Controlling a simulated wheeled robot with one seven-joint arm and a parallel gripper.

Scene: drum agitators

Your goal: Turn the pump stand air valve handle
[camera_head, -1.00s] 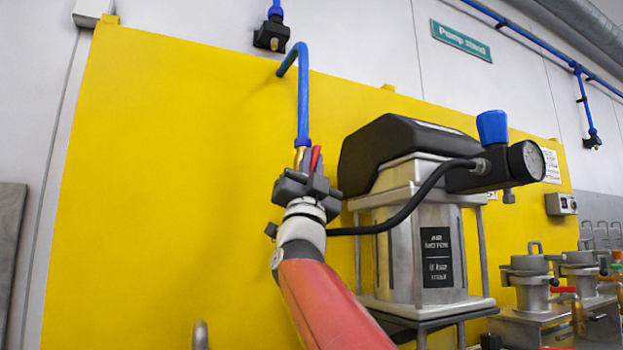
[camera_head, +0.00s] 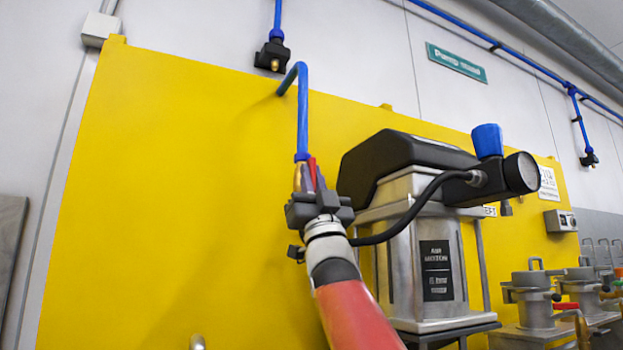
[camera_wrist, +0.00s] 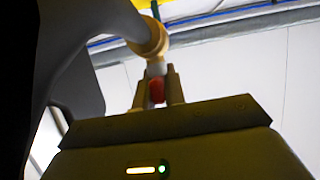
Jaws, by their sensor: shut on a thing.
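The air valve's red handle (camera_head: 312,168) stands nearly upright beside a brass fitting (camera_head: 297,178) at the lower end of a blue air pipe (camera_head: 302,115). My gripper (camera_head: 316,188) reaches up from below and is at the handle. In the wrist view my gripper (camera_wrist: 158,92) has its two fingers on either side of the red handle (camera_wrist: 157,90), shut on it. The pale brass fitting (camera_wrist: 150,38) shows just beyond the fingers. The valve body is largely hidden behind my gripper in the head view.
The grey air motor (camera_head: 415,240) with its black top stands close at right. Its black hose (camera_head: 405,215) runs near my wrist. A gauge (camera_head: 521,172) and blue knob (camera_head: 487,140) are further right. The yellow panel (camera_head: 180,200) is clear at left.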

